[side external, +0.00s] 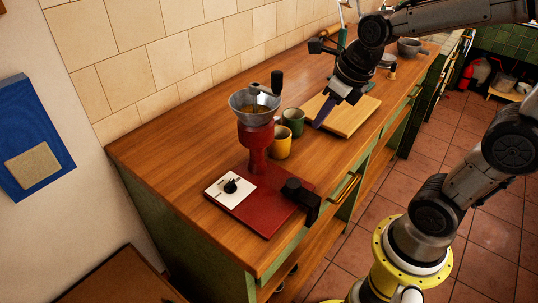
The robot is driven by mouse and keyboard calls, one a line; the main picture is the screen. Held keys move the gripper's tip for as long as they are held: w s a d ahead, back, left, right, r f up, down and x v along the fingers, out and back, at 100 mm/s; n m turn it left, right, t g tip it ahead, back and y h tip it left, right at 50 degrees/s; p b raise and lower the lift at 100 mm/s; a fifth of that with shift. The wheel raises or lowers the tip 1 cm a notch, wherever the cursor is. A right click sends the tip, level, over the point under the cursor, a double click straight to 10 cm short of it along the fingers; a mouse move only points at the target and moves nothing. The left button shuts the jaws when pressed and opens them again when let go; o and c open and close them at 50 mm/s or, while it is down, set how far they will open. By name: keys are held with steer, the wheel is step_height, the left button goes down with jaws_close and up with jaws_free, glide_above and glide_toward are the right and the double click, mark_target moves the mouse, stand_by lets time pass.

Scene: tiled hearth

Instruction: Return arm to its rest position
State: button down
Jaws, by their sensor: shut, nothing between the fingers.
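My gripper (322,112) is at the end of my arm, which reaches in from the upper right over the wooden counter (190,130). It points down above or beside a light wooden board (352,120), just behind the cups in this view. The fingers look dark and close together, with nothing held between them. The gap between the fingertips and the board is hard to judge. A yellow cup (280,143) and a green cup (294,122) stand to the left of the gripper, apart from it.
A red grinder (256,145) with a metal bowl and crank stands on a red base (266,215) holding a white panel with a black knob. Pots (408,47) sit at the far counter end. The tiled wall (150,50) runs behind. The left counter end is clear.

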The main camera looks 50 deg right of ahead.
steer(key=s+a+n, duration=0.1)
steer(key=s+n, duration=0.4)
steer(key=n, duration=1.2)
steer(key=s+a+r+n+t, duration=0.1)
steer(key=s+n, duration=0.5)
steer(key=n, duration=1.2)
steer(key=shift+s+a+r, duration=0.2)
steer(key=shift+a+r, duration=0.1)
steer(key=shift+a, duration=0.2)
